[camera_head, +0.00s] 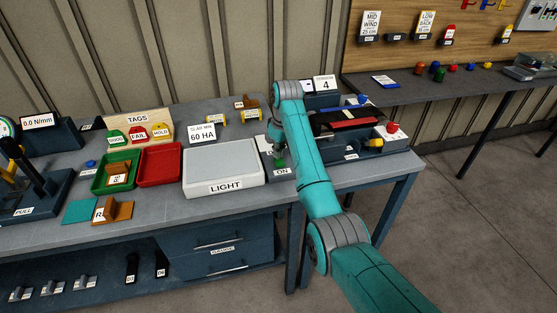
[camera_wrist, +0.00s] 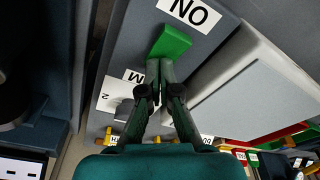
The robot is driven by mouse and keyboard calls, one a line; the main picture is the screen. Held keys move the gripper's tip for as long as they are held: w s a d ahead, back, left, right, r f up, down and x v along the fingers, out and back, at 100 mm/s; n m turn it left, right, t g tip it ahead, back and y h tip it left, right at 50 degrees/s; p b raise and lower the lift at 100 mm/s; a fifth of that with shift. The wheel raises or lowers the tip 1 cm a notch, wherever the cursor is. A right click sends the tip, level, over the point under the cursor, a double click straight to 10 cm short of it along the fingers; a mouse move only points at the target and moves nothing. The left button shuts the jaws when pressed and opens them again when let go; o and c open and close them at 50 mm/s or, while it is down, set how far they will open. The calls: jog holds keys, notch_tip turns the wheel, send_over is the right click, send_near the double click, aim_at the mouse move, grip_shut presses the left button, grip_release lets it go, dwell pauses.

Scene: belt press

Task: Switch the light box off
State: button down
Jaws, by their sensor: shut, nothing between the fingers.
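The light box (camera_head: 222,163) is a pale grey-white panel with a LIGHT label on its front, left of my gripper. Its panel also shows at the right in the wrist view (camera_wrist: 245,95). I cannot tell surely whether it is lit. A green switch (camera_wrist: 171,42) sits beside it, with an ON label (camera_wrist: 183,10) close by. The switch also shows in the head view (camera_head: 280,163), partly hidden by my gripper. My gripper (camera_wrist: 159,66) is shut and empty, its fingertips at the near end of the green switch. I cannot tell whether they touch it.
A red tray (camera_head: 159,164) and a green tray (camera_head: 114,172) stand left of the light box. A belt press (camera_head: 345,123) with dark and red strips stands to the right. A 60 HA sign (camera_head: 202,132) stands behind the box.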

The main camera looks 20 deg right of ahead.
jog(key=shift+r, duration=3.45)
jog(key=shift+s, duration=0.1)
